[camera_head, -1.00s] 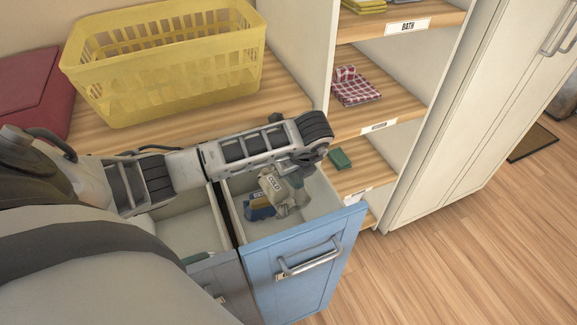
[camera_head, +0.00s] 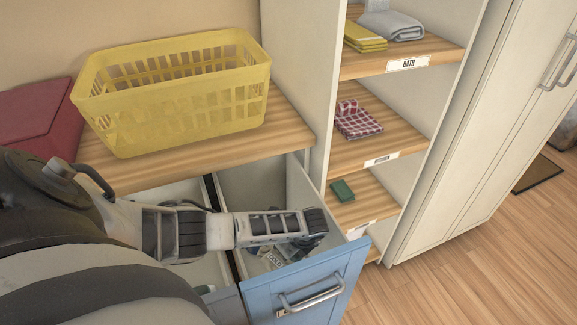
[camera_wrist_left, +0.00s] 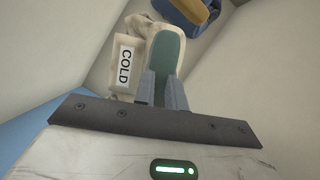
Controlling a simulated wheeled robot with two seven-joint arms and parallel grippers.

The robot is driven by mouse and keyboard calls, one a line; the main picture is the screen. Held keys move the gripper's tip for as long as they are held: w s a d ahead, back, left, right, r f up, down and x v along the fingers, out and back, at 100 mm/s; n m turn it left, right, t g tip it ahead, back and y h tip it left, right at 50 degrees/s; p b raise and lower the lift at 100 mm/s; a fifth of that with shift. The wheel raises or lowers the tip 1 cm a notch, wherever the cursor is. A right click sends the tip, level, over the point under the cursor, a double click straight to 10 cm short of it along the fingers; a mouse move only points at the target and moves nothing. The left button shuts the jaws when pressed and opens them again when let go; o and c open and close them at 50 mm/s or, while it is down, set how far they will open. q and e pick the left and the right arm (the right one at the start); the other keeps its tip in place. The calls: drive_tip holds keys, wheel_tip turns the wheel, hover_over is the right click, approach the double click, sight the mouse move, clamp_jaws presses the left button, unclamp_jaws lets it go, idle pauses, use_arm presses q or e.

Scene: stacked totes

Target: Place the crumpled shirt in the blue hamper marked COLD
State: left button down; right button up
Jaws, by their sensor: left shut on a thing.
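The blue-fronted hamper (camera_head: 345,290) is pulled open. A tag at its handle is too small to read. My left gripper (camera_wrist_left: 162,92) points down inside it and is shut on a crumpled pale cloth (camera_wrist_left: 108,72), which I take for the shirt. It carries a white tag reading COLD and has a teal part (camera_wrist_left: 166,50) between the fingers. In the head view my wrist mostly hides the cloth (camera_head: 272,262). A blue and tan item (camera_wrist_left: 190,12) lies beyond the fingers in the hamper. My right gripper is out of view.
A yellow basket (camera_head: 185,115) stands on the wooden top (camera_head: 290,130) behind the hamper. A grey-fronted hamper stands open to the left. The shelf unit to the right holds folded cloths, including a checked one (camera_head: 358,122) and a green one (camera_head: 342,191).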

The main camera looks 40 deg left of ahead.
use_arm(q)
wheel_tip(320, 180, down, 4)
drive_tip(key=shift+b, duration=0.7)
drive_tip(key=shift+f, duration=0.15)
drive_tip(key=shift+f+b, duration=0.55)
drive_tip(key=shift+b, duration=0.05)
drive_tip(key=c, duration=1.5)
unclamp_jaws()
drive_tip(key=shift+o, duration=0.2)
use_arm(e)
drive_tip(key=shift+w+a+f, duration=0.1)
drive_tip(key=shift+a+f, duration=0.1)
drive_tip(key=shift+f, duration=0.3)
